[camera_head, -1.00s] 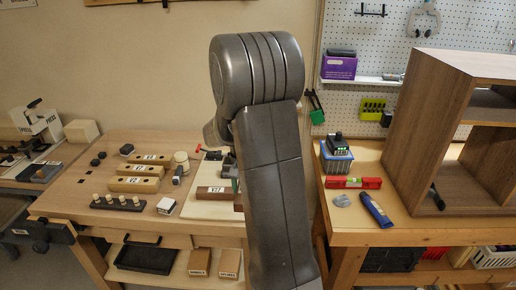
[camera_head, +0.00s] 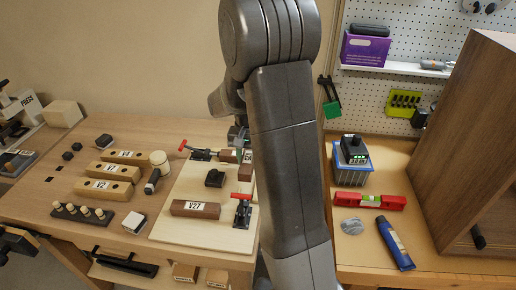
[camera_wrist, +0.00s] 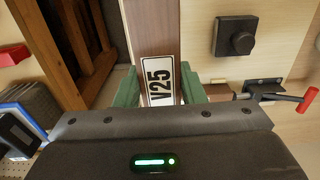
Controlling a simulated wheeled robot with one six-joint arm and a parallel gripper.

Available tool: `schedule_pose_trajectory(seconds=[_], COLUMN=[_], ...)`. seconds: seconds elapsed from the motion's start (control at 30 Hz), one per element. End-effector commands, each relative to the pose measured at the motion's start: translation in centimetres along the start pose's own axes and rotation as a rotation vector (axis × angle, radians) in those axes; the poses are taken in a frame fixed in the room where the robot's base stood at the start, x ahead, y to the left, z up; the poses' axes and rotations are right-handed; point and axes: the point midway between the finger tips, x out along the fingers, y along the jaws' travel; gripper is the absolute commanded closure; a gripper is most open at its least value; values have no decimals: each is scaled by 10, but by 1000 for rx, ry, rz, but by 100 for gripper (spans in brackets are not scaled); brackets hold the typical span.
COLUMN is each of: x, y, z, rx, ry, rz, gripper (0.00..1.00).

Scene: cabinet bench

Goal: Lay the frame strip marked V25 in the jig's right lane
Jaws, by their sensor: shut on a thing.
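The frame strip marked V25 (camera_wrist: 152,35) is dark brown with a white label and runs up the wrist view. My gripper (camera_wrist: 163,88) has its green fingers shut on it, one on each side at the label. In the head view my arm hides most of the gripper and strip. The jig is a pale board (camera_head: 190,232) on the left bench, with red-handled clamps (camera_head: 242,210), (camera_head: 197,153) and a black block (camera_head: 215,178). Another strip, marked V27 (camera_head: 195,209), lies at its front left. The jig's right side is largely hidden by my arm.
Wooden blocks (camera_head: 108,188), a peg rack (camera_head: 82,214) and a mallet (camera_head: 157,165) lie left of the jig. On the right bench are a blue bin (camera_head: 350,178), a red level (camera_head: 368,201), a blue tube (camera_head: 395,243) and a large cabinet (camera_head: 470,150). A gap separates the benches.

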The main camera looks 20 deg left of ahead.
Motion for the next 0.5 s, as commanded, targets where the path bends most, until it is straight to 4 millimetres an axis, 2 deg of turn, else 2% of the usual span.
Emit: schedule_pose_trajectory(seconds=[0.03, 0.27, 0.5], x=[8, 16, 34], y=[0, 0, 0], z=[0, 0, 0], rx=[-1, 0, 0], ry=[0, 0, 0], rz=[0, 0, 0], gripper=[89, 89, 89])
